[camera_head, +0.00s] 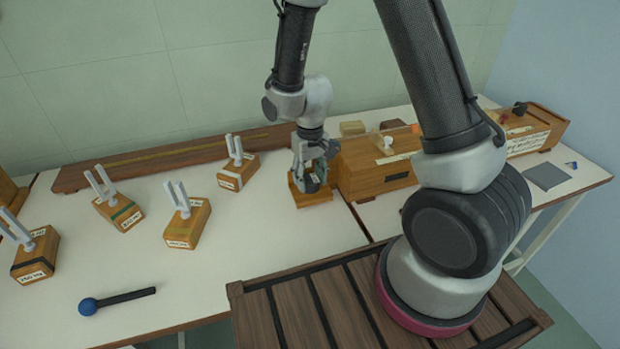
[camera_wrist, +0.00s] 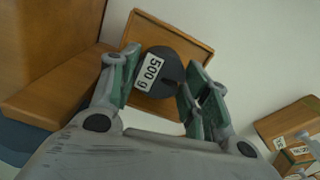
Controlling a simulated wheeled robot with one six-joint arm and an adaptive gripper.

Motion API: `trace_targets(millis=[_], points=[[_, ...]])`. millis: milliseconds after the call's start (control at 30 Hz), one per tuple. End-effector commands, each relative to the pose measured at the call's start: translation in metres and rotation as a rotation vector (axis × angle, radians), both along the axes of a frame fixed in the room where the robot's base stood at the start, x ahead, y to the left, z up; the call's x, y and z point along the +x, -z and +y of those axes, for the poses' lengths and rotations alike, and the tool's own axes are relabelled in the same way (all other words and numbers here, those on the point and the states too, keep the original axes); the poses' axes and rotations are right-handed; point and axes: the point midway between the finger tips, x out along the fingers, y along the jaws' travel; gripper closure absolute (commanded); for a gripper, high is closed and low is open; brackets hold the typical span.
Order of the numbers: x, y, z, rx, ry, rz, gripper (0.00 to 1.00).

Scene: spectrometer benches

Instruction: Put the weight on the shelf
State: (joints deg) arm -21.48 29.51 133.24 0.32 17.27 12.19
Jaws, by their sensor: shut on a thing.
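A dark grey weight with a white "500 g" label (camera_wrist: 150,72) sits between the fingers of my gripper (camera_wrist: 160,90) in the wrist view. My gripper (camera_head: 314,178) is shut on it in the head view, where the fingers mostly hide the weight. Beneath them is a small square wooden tray with a raised rim (camera_wrist: 205,45), also in the head view (camera_head: 318,199). I cannot tell whether the weight touches the tray. No shelf is clearly identifiable; a wooden ledge (camera_wrist: 50,97) beside a larger wooden box shows at left in the wrist view.
A large wooden box (camera_head: 375,178) stands close right of the tray. Several wooden blocks with white prongs (camera_head: 187,222) stand on the left bench. A blue-headed mallet (camera_head: 120,299) lies at its front. A long wooden board (camera_head: 165,163) lies along the wall.

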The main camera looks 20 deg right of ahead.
Motion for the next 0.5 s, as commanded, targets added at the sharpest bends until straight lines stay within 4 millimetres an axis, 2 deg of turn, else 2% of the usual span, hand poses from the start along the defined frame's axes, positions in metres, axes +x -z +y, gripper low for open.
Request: trace_targets(millis=[100, 433, 467, 500], points=[[0.0001, 0.0070, 0.0000, 0.000, 0.000, 0.000, 0.94], [0.0002, 0.0095, 0.0000, 0.000, 0.000, -0.001, 0.94], [0.0001, 0.0095, 0.0000, 0.000, 0.000, -0.001, 0.50], [0.0002, 0.0093, 0.0000, 0.000, 0.000, -0.001, 0.42]])
